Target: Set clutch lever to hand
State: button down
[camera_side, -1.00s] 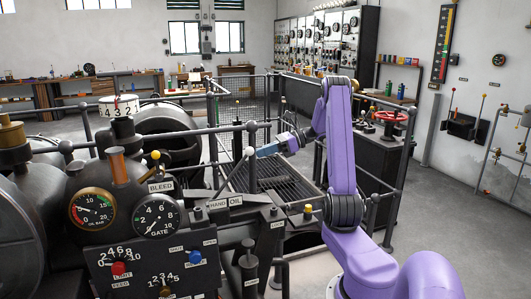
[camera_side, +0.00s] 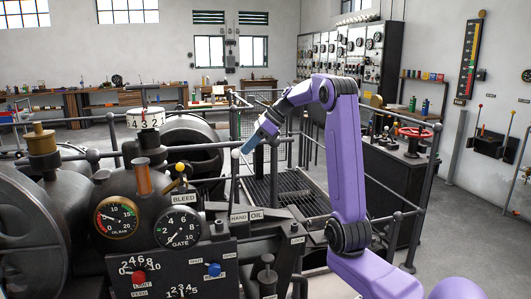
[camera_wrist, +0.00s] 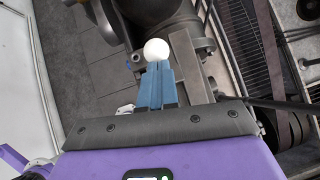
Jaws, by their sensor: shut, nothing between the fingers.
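The clutch lever (camera_side: 234,180) is a thin rod with a pale ball knob (camera_side: 236,153). It stands nearly upright in the side view, above the small HAND (camera_side: 239,217) and OIL (camera_side: 257,215) plates. My gripper (camera_side: 246,149) is shut and empty. Its blue fingertips point down and left, against or right beside the knob's right side. In the wrist view the white knob (camera_wrist: 156,50) sits just beyond the closed fingertips (camera_wrist: 158,66). I cannot tell whether they touch. The lever's rod is mostly hidden there.
The gauge panel (camera_side: 165,260) with red and blue knobs and the BLEED lever (camera_side: 180,168) stand left of the clutch lever. Grey railings (camera_side: 400,215) surround the machine. A cabinet with a red handwheel (camera_side: 413,133) stands to the right.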

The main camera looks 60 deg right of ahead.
aim_at(233, 152)
jog(key=shift+w+a+r, duration=0.15)
jog(key=shift+w+a, duration=0.5)
jog(key=shift+w+a+r, duration=0.15)
jog(key=shift+w+a, duration=0.9)
jog(key=shift+a, duration=0.15)
jog(key=s+d+f+v, duration=0.1)
jog(key=v, duration=1.3)
jog(key=shift+w+f, duration=0.1)
jog(key=shift+f, duration=0.05)
